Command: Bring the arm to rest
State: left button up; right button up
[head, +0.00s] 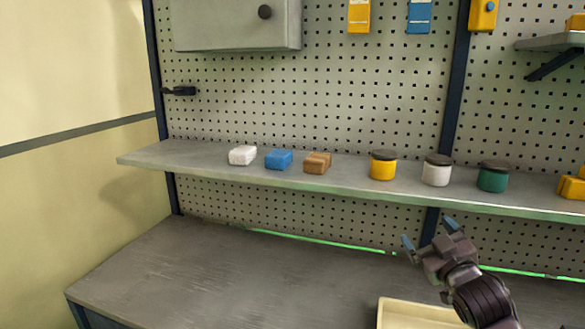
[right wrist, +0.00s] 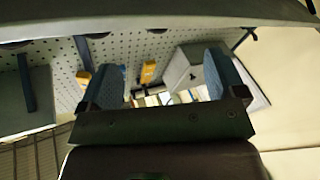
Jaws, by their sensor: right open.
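My right gripper (head: 430,234) is at the lower right of the head view, above the workbench and below the front edge of the shelf. Its two blue-tipped fingers are spread apart with nothing between them. In the right wrist view the open fingers (right wrist: 165,80) point up towards the pegboard, with the shelf's underside across the top of the picture. My left gripper is in neither view.
A shelf (head: 340,188) carries white (head: 243,155), blue (head: 279,159) and brown (head: 317,162) blocks and yellow (head: 383,167), white (head: 436,172) and green (head: 492,178) jars. A cream tray (head: 415,313) lies below my right gripper. The bench's left part (head: 200,270) is clear.

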jog(key=s+f+m+g+h, duration=0.1)
jog(key=s+f+m+g, duration=0.1)
jog(key=s+f, duration=0.65)
jog(key=s+f+m+g, duration=0.1)
jog(key=s+f, duration=0.3)
jog(key=f, duration=0.9)
jog(key=s+f+m+g+h, duration=0.1)
jog(key=s+f+g, duration=0.3)
jog(key=s+f, duration=0.9)
jog(key=s+m, duration=0.1)
jog(key=s, duration=0.2)
jog(key=shift+s+a+m+h, duration=0.25)
jog(key=shift+s+m+h, duration=0.05)
jog(key=shift+s+h, duration=0.1)
